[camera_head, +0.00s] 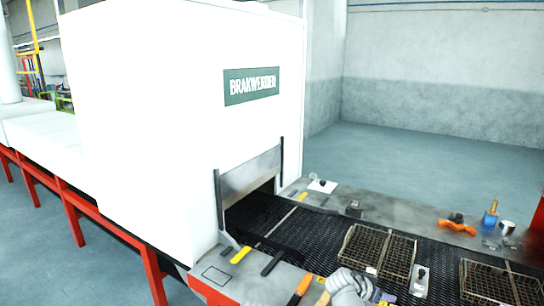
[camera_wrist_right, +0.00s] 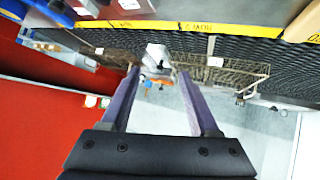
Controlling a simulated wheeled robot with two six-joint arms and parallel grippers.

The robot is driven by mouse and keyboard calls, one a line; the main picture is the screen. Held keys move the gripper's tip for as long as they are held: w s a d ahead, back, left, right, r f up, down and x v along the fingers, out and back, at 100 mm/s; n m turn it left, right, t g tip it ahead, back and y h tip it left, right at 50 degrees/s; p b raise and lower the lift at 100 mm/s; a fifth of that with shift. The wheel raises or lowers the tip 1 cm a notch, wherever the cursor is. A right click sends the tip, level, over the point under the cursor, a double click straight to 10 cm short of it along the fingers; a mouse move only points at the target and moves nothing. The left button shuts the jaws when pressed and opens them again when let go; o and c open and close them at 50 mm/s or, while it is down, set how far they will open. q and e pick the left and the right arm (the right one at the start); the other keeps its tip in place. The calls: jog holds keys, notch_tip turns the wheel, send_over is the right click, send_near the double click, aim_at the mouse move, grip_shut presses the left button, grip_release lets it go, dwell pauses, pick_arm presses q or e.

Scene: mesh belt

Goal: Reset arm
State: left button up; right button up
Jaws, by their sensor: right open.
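My right gripper (camera_wrist_right: 158,74) shows in the right wrist view. Its two purple-grey fingers are spread apart, with nothing held between them. Beyond the fingertips are a whitish-grey item and a small orange item, both too small to make out. Neither arm nor gripper shows in the head view. My left gripper is in no view.
A dark mesh belt (camera_head: 292,240) runs out of the white machine (camera_head: 170,120). Wire baskets (camera_head: 378,250) (camera_head: 500,284) stand on it. Grey gloves (camera_head: 348,286) and an orange-handled tool (camera_head: 299,291) lie on the near ledge. An orange item (camera_head: 457,227) lies on the far ledge.

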jog(key=s+a+f+n+g+y, duration=0.1)
jog(key=s+a+f+n+y, duration=0.1)
jog(key=s+f, duration=0.1)
jog(key=s+a+f+n+g+y, duration=0.1)
jog(key=s+a+f+n+y, duration=0.1)
jog(key=s+a+f, duration=0.1)
jog(key=shift+a, duration=0.35)
jog(key=s+a+f+n+g+y+b, duration=0.1)
jog(key=s+a+f+n+b, duration=0.3)
jog(key=a, duration=0.6)
jog(key=s+a+f+n+g+y+b, duration=0.2)
jog(key=s+a+f+n+b, duration=0.3)
jog(key=s+a+f+b, duration=0.1)
jog(key=s+a+f, duration=0.1)
jog(key=a+f, duration=0.1)
jog(key=a, duration=0.1)
jog(key=shift+s+a+f+y, duration=0.2)
jog(key=shift+s+a+y, duration=0.2)
